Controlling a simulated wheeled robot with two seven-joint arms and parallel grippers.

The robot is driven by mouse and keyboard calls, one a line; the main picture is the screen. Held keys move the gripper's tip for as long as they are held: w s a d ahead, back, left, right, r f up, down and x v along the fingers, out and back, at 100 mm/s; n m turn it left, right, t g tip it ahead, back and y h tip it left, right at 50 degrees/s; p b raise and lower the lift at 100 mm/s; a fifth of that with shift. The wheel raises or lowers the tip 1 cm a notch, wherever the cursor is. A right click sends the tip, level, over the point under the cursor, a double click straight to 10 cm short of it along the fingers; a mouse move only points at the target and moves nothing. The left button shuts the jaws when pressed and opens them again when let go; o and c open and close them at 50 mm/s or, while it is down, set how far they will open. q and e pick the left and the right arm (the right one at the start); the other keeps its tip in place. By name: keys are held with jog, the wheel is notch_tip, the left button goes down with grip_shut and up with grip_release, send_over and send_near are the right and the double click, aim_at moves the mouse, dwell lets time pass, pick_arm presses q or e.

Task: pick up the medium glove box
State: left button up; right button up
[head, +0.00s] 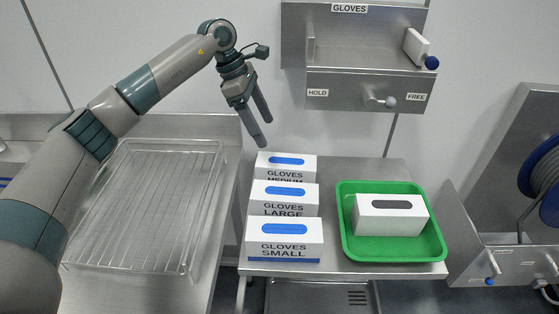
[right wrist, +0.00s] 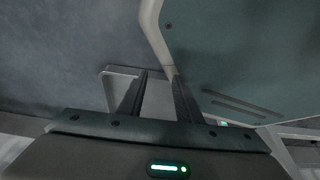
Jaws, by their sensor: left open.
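The medium glove box (head: 305,172) is white with a blue oval opening on top. It stands at the back of a row of three boxes on the steel table, and the large box hides its lower front. My left gripper (head: 265,130) is open and empty, pointing down, above and slightly left of the medium box in the head view. It appears apart from the box. My right gripper (right wrist: 160,76) shows in the right wrist view with its fingers apart and nothing between them.
The large box (head: 311,207) and small box (head: 312,248) stand in front. A green tray (head: 347,245) with a white box (head: 392,223) is to the right. A wall-mounted steel glove holder (head: 330,93) hangs behind. A wire rack (head: 185,255) lies left.

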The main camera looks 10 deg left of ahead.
pick_arm(q)
jog(key=p, duration=0.3)
send_over(282, 161)
jog(key=a, duration=0.3)
jog(key=f, duration=0.6)
jog(key=shift+s+d, duration=0.2)
jog(key=shift+s, duration=0.05)
jog(key=p+x, duration=0.1)
jog(key=x, duration=0.3)
jog(key=shift+f+p, duration=0.35)
jog(key=shift+d+f, duration=0.15)
jog(key=shift+f, duration=0.15)
pick_arm(e)
jog(key=s+d+r+g, duration=0.1)
jog(key=s+d+g, duration=0.1)
jog(key=s, duration=0.7)
jog(key=shift+s+d+r+g+h, duration=0.25)
jog(key=shift+d+r+g+h, duration=0.15)
jog(key=shift+d, duration=0.45)
